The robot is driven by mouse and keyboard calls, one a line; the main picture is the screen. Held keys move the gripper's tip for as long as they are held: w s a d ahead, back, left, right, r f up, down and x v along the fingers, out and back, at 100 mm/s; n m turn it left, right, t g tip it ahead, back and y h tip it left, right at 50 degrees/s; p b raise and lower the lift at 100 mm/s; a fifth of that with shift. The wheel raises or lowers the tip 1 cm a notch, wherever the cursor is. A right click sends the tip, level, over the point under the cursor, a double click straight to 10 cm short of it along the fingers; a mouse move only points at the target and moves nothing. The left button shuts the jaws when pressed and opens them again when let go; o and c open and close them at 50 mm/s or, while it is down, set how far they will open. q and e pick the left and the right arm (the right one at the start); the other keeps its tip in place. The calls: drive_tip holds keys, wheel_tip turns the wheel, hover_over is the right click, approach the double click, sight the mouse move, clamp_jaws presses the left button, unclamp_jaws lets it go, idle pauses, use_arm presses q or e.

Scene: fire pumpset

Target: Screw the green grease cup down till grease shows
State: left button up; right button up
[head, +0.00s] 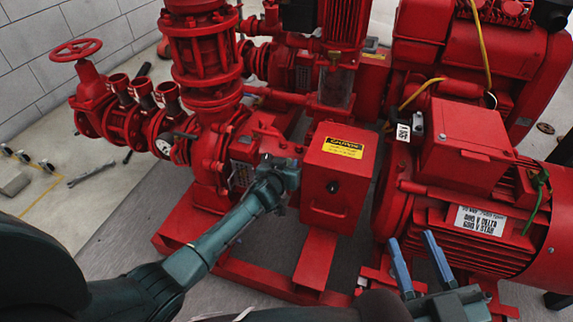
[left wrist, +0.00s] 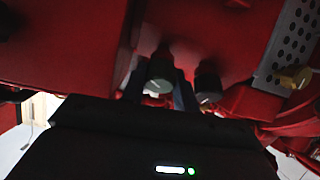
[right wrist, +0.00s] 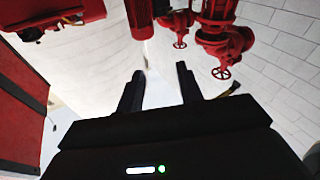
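In the left wrist view a dull grey-green cup (left wrist: 160,74) with a pale lower end hangs under a red housing. A darker, near-black cup (left wrist: 207,82) is beside it on the right. The dim light makes their colours hard to judge. My left gripper (left wrist: 157,78) is open, with one finger on each side of the grey-green cup; I cannot tell whether they touch it. In the head view my left gripper (head: 281,172) is beside the red box with the yellow caution label, and the cups are hidden. My right gripper (head: 411,238) is open and empty.
The red caution box (head: 336,180) stands just right of my left gripper. The red motor (head: 480,215) is close to my right gripper. A perforated plate (left wrist: 292,45) and brass fitting (left wrist: 295,78) are right of the cups. A wrench (head: 92,174) lies on the floor.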

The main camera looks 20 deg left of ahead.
use_arm(q)
drive_tip(key=c, duration=0.4)
drive_tip(key=shift+c, duration=0.2)
use_arm(e)
drive_tip(key=shift+r, duration=0.15)
